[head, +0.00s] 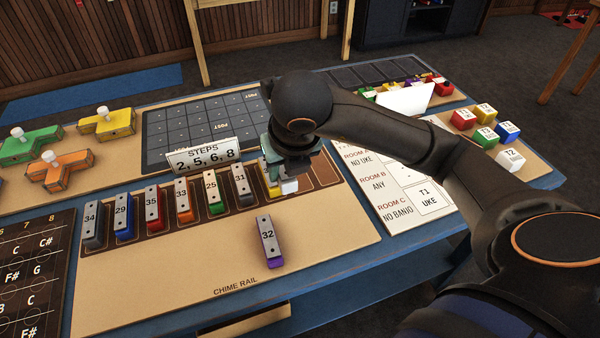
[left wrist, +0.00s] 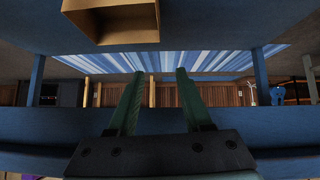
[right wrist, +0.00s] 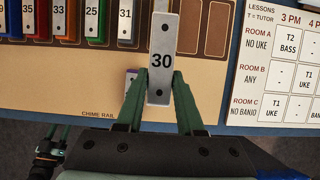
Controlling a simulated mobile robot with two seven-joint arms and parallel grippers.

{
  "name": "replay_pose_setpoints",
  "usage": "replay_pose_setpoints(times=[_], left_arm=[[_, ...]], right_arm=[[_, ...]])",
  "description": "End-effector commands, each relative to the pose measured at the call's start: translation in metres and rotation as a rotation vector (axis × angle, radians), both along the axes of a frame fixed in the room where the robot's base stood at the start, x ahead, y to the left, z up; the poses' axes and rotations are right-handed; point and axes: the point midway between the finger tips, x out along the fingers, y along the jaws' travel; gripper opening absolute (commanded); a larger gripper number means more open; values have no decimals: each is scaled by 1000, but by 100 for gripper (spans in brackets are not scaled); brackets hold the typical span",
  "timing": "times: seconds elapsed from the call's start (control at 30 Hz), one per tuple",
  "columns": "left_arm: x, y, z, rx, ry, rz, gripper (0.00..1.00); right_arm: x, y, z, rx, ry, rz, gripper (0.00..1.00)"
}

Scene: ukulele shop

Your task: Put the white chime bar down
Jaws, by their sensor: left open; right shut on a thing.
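The white chime bar (right wrist: 163,35), with a grey top plate marked 30, is between the fingers of my right gripper (right wrist: 159,84), which is shut on it. In the head view the gripper (head: 287,168) is over the chime rail (head: 310,225), and the white bar (head: 289,187) shows below it, just right of the yellow bar (head: 267,178). My wrist hides most of it, and I cannot tell if it touches the rail. Empty dark slots (head: 322,172) lie to its right. My left gripper (left wrist: 155,90) is open and empty, facing the underside of a blue table.
Bars marked 34, 29, 35, 33, 25 and 31 (head: 240,184) stand in the rail to the left. A purple bar marked 32 (head: 268,240) lies in front of the slots. A "STEPS 2, 5, 6, 8" sign (head: 204,156) stands behind. The lesson chart (head: 400,185) is right.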

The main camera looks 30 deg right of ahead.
Motion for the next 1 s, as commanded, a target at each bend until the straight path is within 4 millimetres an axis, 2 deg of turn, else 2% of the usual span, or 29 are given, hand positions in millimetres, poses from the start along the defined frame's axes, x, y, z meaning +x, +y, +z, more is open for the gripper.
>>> replay_pose_setpoints(times=[0.03, 0.23, 0.4, 0.73, 0.9, 1.0], left_arm=[[2, -3, -8, -4, -2, -7, 50], [9, -11, -1, -12, -8, -20, 50], [11, -11, -2, -13, -12, -21, 50], [10, -11, -4, -12, -8, -22, 50], [8, -11, -3, -12, -7, -22, 50], [8, -11, -3, -11, -7, -21, 50]], right_arm=[[7, -8, -13, 4, 5, -6, 0], [40, -47, -28, -2, 5, -8, 0], [57, -64, -61, -1, 4, -4, 0], [73, -81, -88, -1, 2, -2, 0], [72, -80, -112, 1, 3, 1, 0], [73, -80, -116, 0, 0, 1, 0]])
